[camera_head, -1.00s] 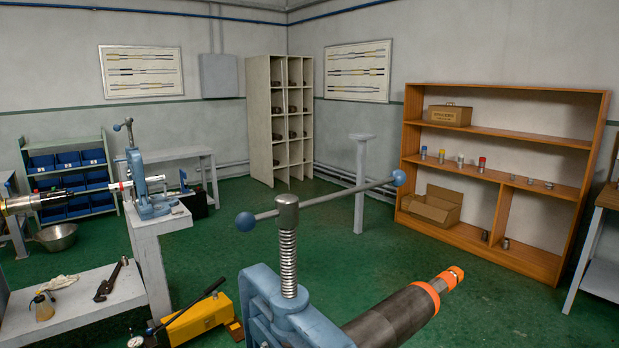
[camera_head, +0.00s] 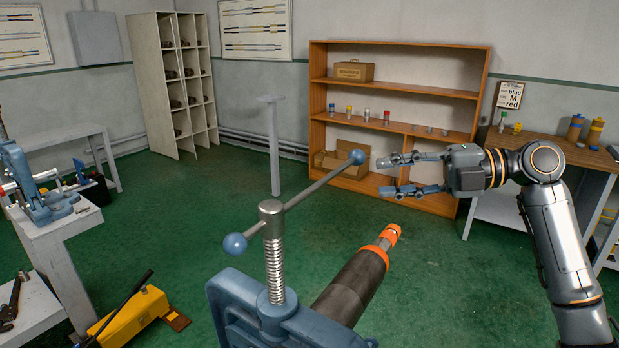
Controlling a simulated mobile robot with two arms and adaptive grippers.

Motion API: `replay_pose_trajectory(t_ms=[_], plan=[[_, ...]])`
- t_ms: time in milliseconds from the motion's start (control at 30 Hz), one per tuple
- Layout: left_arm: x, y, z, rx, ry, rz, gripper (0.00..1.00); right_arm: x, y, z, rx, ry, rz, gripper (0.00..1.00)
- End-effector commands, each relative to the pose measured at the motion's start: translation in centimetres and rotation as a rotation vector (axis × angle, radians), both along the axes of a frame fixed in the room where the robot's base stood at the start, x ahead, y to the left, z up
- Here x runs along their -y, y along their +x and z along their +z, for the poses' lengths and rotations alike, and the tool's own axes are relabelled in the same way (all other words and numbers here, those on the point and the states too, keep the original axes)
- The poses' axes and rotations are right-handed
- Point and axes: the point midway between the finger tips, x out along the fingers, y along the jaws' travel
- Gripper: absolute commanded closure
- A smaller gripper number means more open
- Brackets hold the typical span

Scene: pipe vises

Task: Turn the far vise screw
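The near blue vise (camera_head: 275,318) stands at the bottom middle. Its upright screw (camera_head: 274,262) carries a slanting grey bar (camera_head: 318,187) with a blue ball (camera_head: 235,243) at the lower left and another (camera_head: 357,156) at the upper right. A dark pipe (camera_head: 345,288) with an orange end lies at this vise. My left gripper is out of view.
The farther vise stands on a white bench (camera_head: 62,228). A yellow pump (camera_head: 128,318) is on the green floor at lower left. A wooden shelf (camera_head: 400,98) stands behind my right gripper, and a workbench (camera_head: 560,147) is at right. Middle floor is clear.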

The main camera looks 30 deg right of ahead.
Motion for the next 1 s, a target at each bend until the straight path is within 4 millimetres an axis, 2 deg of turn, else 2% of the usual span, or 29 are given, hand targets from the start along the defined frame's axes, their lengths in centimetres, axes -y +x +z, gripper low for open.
replay_pose_trajectory(t_ms=[200, 500, 733, 1000], plan=[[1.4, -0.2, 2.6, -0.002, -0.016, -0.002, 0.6, -3.3, 2.4, -0.3, -0.005, 0.004, 0.001, 0.65], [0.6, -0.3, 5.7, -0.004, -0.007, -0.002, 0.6, -8.0, 6.0, -1.5, -0.005, 0.005, -0.001, 0.65], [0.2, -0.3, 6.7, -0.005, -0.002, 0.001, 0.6, -9.8, 7.4, -2.2, -0.005, 0.006, -0.005, 0.65], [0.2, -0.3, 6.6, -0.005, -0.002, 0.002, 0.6, -10.1, 7.7, -2.5, -0.005, 0.004, -0.005, 0.65]])
